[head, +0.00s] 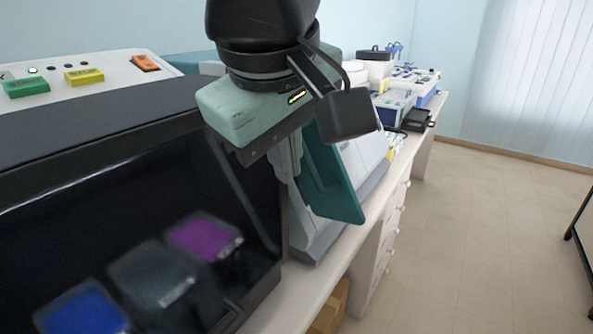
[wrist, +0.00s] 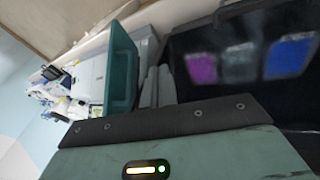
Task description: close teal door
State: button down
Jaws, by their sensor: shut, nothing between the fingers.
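The teal door (head: 333,185) is a flat panel that juts out from a pale grey machine (head: 313,237) on the bench. It stands open, at an angle to the machine's front. In the wrist view the teal door (wrist: 122,70) shows just left of my fingers. My gripper (head: 289,172) is shut and empty, with its fingers pointing down. It is on the left side of the door, close to it; I cannot tell whether they touch. My gripper body hides the door's upper part and part of the machine in the head view.
A black-framed machine with a dark window (head: 100,215) fills the left; purple, grey and blue items show behind the window. Green, yellow and orange buttons (head: 145,63) sit on top. More lab equipment (head: 405,95) stands along the bench. The floor (head: 480,230) at right is clear.

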notch_tip(320, 180, up, 4)
jog(key=a+m+t, duration=0.1)
jog(key=a+t, duration=0.1)
jog(key=w+d+f+p, duration=0.2)
jog(key=w+d+f, duration=0.2)
jog(key=w+f, duration=0.4)
jog(key=shift+w, duration=0.4)
